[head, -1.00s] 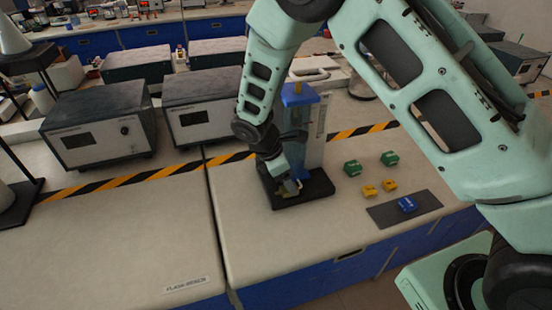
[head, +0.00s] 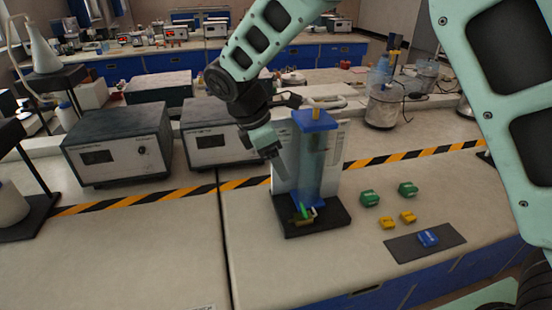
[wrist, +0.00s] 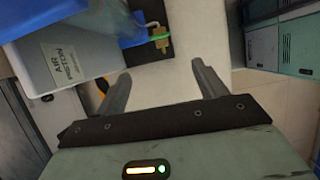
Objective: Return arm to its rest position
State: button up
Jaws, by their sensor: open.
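My gripper (head: 277,158) is raised beside the upper left part of a clear piston unit (head: 318,160) with a blue cap. In the wrist view its two fingers (wrist: 162,80) stand apart with nothing between them. The unit stands upright on a black base (head: 330,217), and a brass and green fitting (head: 303,213) shows at its foot. In the wrist view the unit's pale side carries an "AIR PISTON" label (wrist: 63,65), and the fitting (wrist: 160,38) shows beyond the fingers. I cannot tell whether the gripper touches the unit.
Two grey instrument boxes (head: 118,146) (head: 215,137) stand behind to the left. Green blocks (head: 370,198) (head: 407,188), yellow blocks (head: 388,222) (head: 408,217) and a blue block (head: 428,238) on a dark mat (head: 400,250) lie to the right. The front left bench is clear.

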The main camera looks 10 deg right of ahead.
jog(key=s+r+m+y, duration=0.2)
jog(key=s+m+y, duration=0.3)
jog(key=s, duration=2.2)
jog(key=m, duration=0.5)
jog(key=shift+s+d, duration=0.3)
